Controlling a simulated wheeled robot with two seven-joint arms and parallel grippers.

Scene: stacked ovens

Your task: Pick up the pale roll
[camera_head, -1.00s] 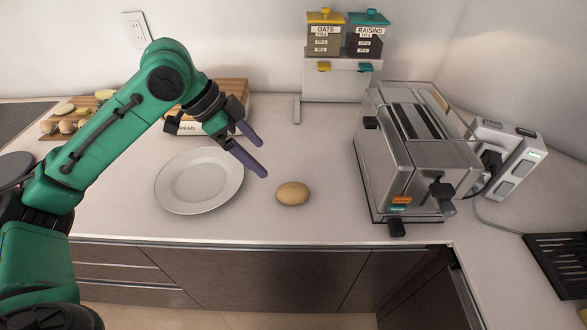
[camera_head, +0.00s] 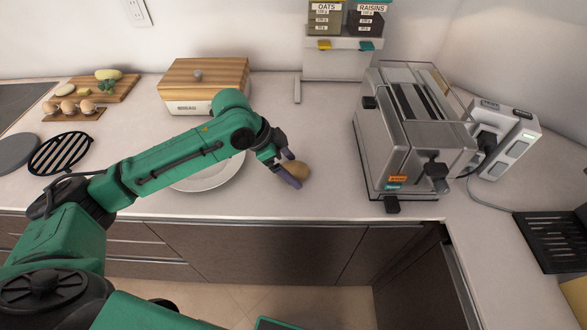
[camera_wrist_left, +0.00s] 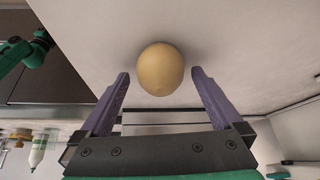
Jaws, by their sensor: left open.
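The pale roll (camera_head: 297,170) lies on the white counter between the plate and the toaster. It also shows in the left wrist view (camera_wrist_left: 160,70), just beyond and between the fingertips. My left gripper (camera_head: 290,169) is at the roll, with its purple fingers apart; in the head view they partly cover the roll's left side. In the left wrist view the open fingers (camera_wrist_left: 160,75) stand on either side of the roll's near part, with a visible gap on each side. My right gripper is not in view.
A white plate (camera_head: 215,180) lies under my left forearm. A metal toaster (camera_head: 412,140) stands to the right of the roll. A bread box (camera_head: 200,90) and oats and raisins dispensers (camera_head: 345,55) stand at the back. Clear counter lies behind the roll.

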